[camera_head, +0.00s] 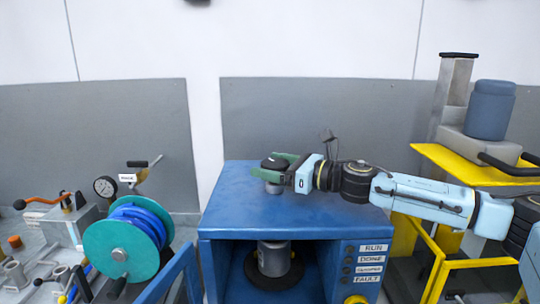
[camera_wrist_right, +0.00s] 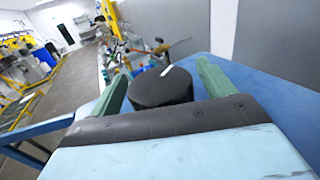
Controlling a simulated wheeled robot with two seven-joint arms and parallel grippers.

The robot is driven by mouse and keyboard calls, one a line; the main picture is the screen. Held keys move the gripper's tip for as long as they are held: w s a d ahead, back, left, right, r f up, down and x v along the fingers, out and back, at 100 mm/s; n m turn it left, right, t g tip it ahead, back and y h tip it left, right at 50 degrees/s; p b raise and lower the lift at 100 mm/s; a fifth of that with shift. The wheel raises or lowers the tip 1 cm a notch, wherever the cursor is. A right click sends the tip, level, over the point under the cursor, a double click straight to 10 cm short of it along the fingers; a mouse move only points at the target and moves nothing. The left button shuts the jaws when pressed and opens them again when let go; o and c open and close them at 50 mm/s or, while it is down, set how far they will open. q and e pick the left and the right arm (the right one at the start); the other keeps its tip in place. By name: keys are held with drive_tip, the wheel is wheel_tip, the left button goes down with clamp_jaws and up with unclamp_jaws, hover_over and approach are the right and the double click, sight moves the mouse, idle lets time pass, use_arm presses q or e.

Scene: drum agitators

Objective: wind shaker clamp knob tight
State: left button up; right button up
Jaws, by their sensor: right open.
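The clamp knob (camera_head: 272,163) is a dark round knob on top of the blue shaker cabinet (camera_head: 235,215). In the right wrist view the black knob (camera_wrist_right: 160,88) shows a white mark on its top. My right gripper (camera_head: 280,164) is open, with its green fingers on either side of the knob. In the right wrist view small gaps show between the knob and the fingers (camera_wrist_right: 163,85); I cannot tell whether either finger touches it. Below the top, a grey can (camera_head: 273,258) stands on a dark round base inside the cabinet. My left gripper is not in view.
A teal reel with blue hose (camera_head: 120,248), a gauge (camera_head: 105,187) and levers crowd the left. A yellow stand (camera_head: 465,165) with a grey-blue motor (camera_head: 490,108) is at the right. Labels RUN, DONE and FAULT (camera_head: 368,279) mark the cabinet front. The cabinet top around the knob is clear.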

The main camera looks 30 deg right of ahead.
drive_tip(key=shift+w+a, duration=0.2)
drive_tip(key=shift+w, duration=0.15)
drive_tip(key=c, duration=1)
drive_tip(key=shift+o, duration=0.2)
